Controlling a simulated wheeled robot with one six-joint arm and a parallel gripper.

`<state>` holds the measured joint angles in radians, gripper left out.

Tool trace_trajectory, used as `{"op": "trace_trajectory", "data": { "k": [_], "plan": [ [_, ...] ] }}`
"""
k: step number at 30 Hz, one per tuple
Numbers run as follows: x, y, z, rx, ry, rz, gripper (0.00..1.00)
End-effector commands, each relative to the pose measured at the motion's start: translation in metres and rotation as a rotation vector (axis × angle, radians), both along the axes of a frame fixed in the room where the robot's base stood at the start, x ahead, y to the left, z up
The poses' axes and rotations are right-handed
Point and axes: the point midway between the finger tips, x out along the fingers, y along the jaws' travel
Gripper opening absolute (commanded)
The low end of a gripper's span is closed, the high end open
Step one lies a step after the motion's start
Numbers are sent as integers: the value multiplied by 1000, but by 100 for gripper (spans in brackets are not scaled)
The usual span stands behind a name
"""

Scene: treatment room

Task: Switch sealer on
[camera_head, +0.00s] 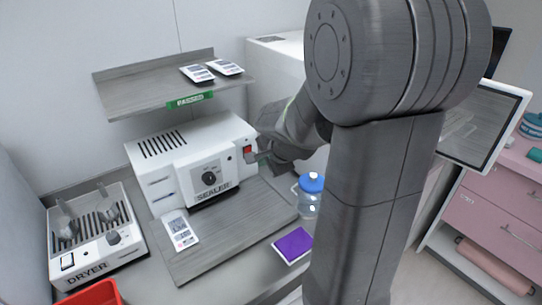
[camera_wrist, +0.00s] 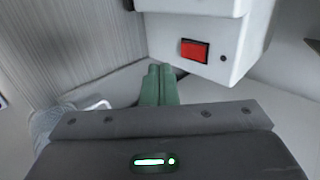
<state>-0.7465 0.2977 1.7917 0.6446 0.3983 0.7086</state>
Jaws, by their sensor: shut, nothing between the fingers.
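The sealer (camera_head: 195,160) is a white box with a black dial, a label reading SEALER and slots on top, standing on the grey counter. In the head view my gripper (camera_head: 259,157) is close beside the switch. Contact cannot be told.
A dryer (camera_head: 95,240) stands at left, with a red bin (camera_head: 92,296) in front. A shelf (camera_head: 150,84) hangs above the sealer. A pouch card (camera_head: 180,231), a blue-capped jug (camera_head: 310,194) and a purple pad (camera_head: 293,245) are nearby. My arm hides the middle right.

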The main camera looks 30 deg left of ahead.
Motion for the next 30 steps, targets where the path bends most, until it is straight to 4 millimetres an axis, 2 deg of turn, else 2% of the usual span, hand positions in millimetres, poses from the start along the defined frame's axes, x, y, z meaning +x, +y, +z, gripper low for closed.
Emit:
{"op": "trace_trajectory", "data": {
  "k": [2, 6, 12, 30],
  "plan": [
    [4, 8, -12, -3, 4, 1, 0],
    [12, 26, -11, -2, 2, 2, 0],
    [20, 40, -14, -1, 0, 1, 0],
    [24, 47, -17, 0, 0, 0, 0]
  ]
}}
